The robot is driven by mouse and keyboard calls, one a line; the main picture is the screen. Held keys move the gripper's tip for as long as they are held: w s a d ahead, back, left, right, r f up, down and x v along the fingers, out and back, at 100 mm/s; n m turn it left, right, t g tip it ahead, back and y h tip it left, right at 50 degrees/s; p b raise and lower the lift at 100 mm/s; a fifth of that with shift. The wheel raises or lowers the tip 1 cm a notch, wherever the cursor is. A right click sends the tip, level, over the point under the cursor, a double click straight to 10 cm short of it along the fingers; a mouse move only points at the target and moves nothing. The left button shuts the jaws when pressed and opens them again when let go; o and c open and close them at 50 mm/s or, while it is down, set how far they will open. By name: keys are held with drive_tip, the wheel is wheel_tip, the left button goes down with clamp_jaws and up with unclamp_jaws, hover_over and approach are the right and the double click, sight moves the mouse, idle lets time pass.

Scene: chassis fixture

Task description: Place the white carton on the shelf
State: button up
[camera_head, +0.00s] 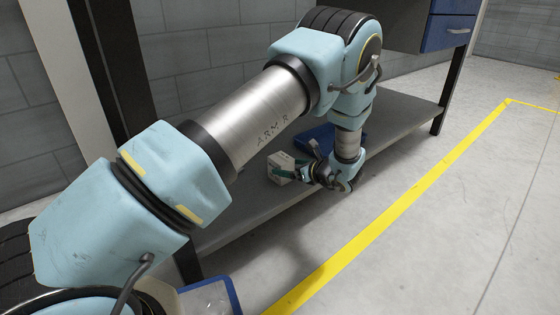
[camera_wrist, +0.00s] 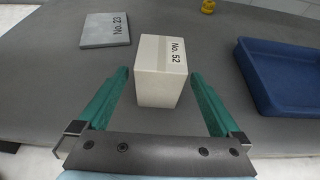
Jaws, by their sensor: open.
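The white carton (camera_wrist: 160,82), marked "No. 52", stands upright on the grey shelf (camera_wrist: 60,85) in the wrist view. In the head view the same carton (camera_head: 281,168) sits on the low shelf (camera_head: 398,122) under the bench, at the end of my arm. My gripper (camera_wrist: 159,75) is open, with one green finger on each side of the carton's near part. Gaps show between both fingers and the carton. In the head view my gripper (camera_head: 302,172) is small and partly hidden by its own wrist.
A flat grey block (camera_wrist: 105,30) marked "No. 23" lies left of the carton. A blue tray (camera_wrist: 285,105) stands to the right. A small yellow object (camera_wrist: 208,6) is at the back. A blue-rimmed bin (camera_head: 232,291) shows at the bottom of the head view.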

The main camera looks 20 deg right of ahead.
drive_tip(key=p+v, duration=0.1)
drive_tip(key=v, duration=0.3)
drive_tip(key=shift+s+r, duration=0.1)
drive_tip(key=shift+s, duration=0.1)
idle(0.3)
